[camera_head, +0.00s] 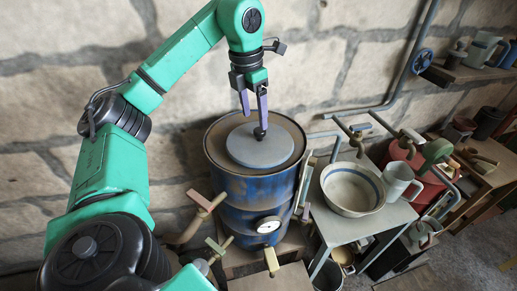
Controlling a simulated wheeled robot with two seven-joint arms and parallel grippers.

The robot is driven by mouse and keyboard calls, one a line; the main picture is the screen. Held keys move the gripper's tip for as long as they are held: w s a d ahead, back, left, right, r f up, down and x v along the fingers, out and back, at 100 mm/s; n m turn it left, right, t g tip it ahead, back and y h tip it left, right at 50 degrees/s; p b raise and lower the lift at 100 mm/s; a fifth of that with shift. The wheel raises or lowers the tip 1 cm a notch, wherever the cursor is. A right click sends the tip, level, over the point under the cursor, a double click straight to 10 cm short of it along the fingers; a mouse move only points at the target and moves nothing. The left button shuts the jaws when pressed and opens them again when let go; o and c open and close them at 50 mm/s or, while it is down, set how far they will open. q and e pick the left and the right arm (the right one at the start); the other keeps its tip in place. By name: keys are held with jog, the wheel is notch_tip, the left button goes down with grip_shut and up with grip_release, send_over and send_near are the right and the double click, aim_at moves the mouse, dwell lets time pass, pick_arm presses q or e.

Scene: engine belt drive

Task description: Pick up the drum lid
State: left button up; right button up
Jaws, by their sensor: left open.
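The drum lid (252,151) is a round grey disc with a small dark knob (260,133) in its middle. It lies flat on top of the blue, rust-worn drum (262,189). My left gripper (253,108) points down from above, its two purple fingers apart, with the tips just above or around the knob. I cannot tell whether the fingers touch the knob. My right gripper is not in view.
A grey table (342,226) right of the drum holds a bowl (351,189) and a mug (399,182). Several taps and handles stick out around the drum. A gauge (268,225) sits on its front. A stone wall (310,65) stands behind, with a pipe (413,50).

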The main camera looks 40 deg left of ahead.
aim_at(259, 130)
pick_arm(q)
jog(key=f, duration=0.1)
jog(key=w+f+p, duration=0.1)
jog(key=f, duration=0.1)
jog(key=f+p, duration=0.1)
jog(key=f, duration=0.1)
jog(key=shift+w+d+f, duration=0.2)
jog(key=shift+w, duration=0.2)
jog(key=shift+s+f, duration=0.15)
jog(key=shift+f, duration=0.25)
jog(key=c, duration=0.4)
grip_shut()
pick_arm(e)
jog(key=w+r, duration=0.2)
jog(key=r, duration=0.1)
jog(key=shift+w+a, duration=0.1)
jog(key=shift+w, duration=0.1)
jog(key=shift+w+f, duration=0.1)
